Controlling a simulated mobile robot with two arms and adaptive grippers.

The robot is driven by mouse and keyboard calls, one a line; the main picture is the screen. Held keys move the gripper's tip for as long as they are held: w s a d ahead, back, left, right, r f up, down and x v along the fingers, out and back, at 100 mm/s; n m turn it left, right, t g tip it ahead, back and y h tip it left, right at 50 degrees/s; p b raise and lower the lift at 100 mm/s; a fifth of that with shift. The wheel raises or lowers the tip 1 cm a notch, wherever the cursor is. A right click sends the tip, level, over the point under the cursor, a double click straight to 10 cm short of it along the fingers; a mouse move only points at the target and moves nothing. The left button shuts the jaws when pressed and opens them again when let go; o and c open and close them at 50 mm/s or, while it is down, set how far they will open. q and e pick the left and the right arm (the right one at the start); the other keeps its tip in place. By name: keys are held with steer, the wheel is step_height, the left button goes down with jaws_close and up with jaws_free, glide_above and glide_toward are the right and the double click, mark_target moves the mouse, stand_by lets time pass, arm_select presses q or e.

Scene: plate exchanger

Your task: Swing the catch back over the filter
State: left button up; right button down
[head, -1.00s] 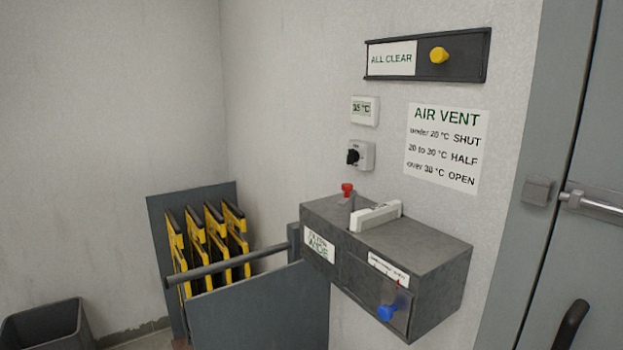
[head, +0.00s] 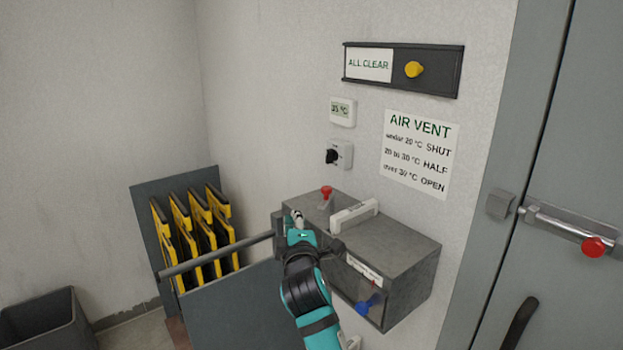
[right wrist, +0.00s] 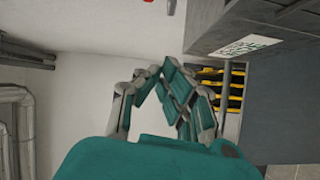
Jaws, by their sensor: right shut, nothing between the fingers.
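The filter (head: 354,215) shows as a white bar with a raised edge, seated in the top of a grey box (head: 400,240) on the wall. A red knob (head: 326,191) stands at the box's back left, beside the filter and not over it; it looks like the catch. My right gripper (head: 297,218) is shut and empty, at the box's front left, apart from the knob. In the right wrist view its fingers (right wrist: 168,88) show closed together, with the box at upper right. My arm hides the box's left front. My left gripper is out of view.
A blue knob (head: 364,308) sticks out of the box's front. A grey panel with a rail (head: 215,257) stands left of the box, before yellow-and-black plates (head: 190,225). A door with a red-ended bolt (head: 592,247) is at right. A bin (head: 50,320) stands lower left.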

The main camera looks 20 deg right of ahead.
mark_target(328, 194)
steer(key=w+d+r+p, duration=0.3)
steer(key=w+r+p, duration=0.15)
steer(key=w, duration=0.55)
steer(key=shift+h, duration=0.3)
steer(key=s+d+p, duration=0.2)
steer(key=s+d, duration=0.1)
steer(key=shift+f, duration=0.3)
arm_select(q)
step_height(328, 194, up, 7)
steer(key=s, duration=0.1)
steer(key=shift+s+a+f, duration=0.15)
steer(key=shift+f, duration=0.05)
arm_select(e)
steer(key=shift+w+f, duration=0.1)
steer(key=shift+w+a, duration=0.1)
